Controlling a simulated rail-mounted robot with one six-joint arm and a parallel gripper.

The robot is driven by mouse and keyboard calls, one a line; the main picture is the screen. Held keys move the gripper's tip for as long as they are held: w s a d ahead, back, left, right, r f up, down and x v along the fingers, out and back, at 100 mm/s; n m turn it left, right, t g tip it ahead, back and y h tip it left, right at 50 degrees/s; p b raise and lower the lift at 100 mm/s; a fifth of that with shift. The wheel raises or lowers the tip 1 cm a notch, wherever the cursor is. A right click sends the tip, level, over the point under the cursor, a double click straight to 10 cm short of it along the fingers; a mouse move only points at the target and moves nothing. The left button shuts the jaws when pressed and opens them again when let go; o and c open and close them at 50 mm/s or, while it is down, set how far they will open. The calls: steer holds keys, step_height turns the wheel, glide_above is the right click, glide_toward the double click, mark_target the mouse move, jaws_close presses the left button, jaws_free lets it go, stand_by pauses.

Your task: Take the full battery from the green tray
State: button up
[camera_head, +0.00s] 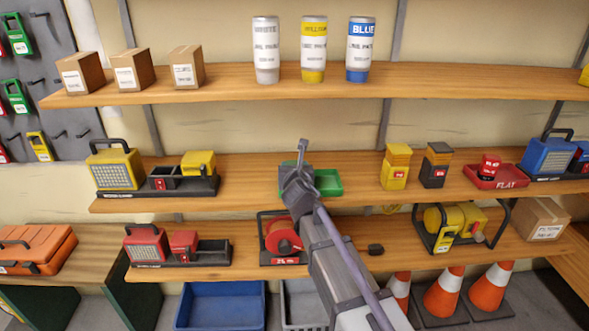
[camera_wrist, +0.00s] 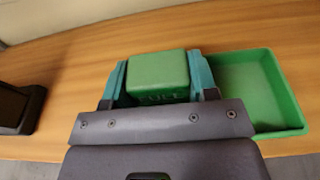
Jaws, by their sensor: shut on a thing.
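The green tray (camera_head: 328,182) stands on the middle shelf, partly hidden behind my gripper (camera_head: 303,165) in the head view. In the wrist view, my gripper (camera_wrist: 158,82) is shut on a green battery (camera_wrist: 158,70), with one teal finger on each side. Lettering on the battery's near side, partly covered, seems to read FULL. The battery is over the left end of the green tray (camera_wrist: 262,88); the right part of the tray is empty. I cannot tell whether the battery is clear of the tray floor. The head view does not clearly show the battery.
A red tray marked FLAT (camera_head: 494,178) holds a red battery on the right. A lower shelf (camera_head: 220,261) and an upper shelf (camera_head: 230,84) bound the space.

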steer(key=shift+c, duration=0.7)
step_height(320, 180, up, 6)
steer(key=p, duration=0.6)
steer(key=shift+f, duration=0.1)
steer(key=f+v, duration=0.2)
steer(key=v, duration=1.1)
steer(key=shift+s+f, duration=0.2)
steer(key=shift+s, duration=0.25)
steer(key=shift+d, duration=0.1)
